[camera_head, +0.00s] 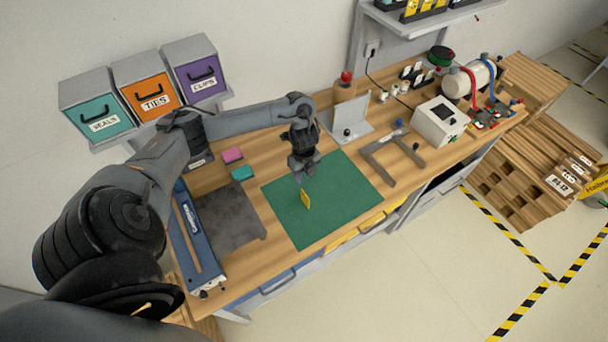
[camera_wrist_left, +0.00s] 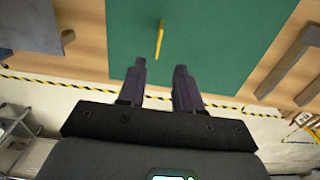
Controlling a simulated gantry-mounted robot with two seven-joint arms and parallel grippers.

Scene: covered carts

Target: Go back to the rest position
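My left gripper (camera_head: 301,176) is above the green mat (camera_head: 341,189) on the wooden workbench. In the left wrist view its two dark fingers (camera_wrist_left: 159,68) are apart with nothing between them. A small yellow piece (camera_head: 305,199) is on the mat just below the gripper. It also shows in the left wrist view (camera_wrist_left: 159,39), beyond the fingertips and apart from them. My right gripper is in neither view.
Teal, orange and purple drawers (camera_head: 155,97) are on the wall shelf at back left. A grey frame (camera_head: 393,157) and a white box (camera_head: 440,121) stand right of the mat. A blue tool (camera_head: 196,243) lies at the bench's left end.

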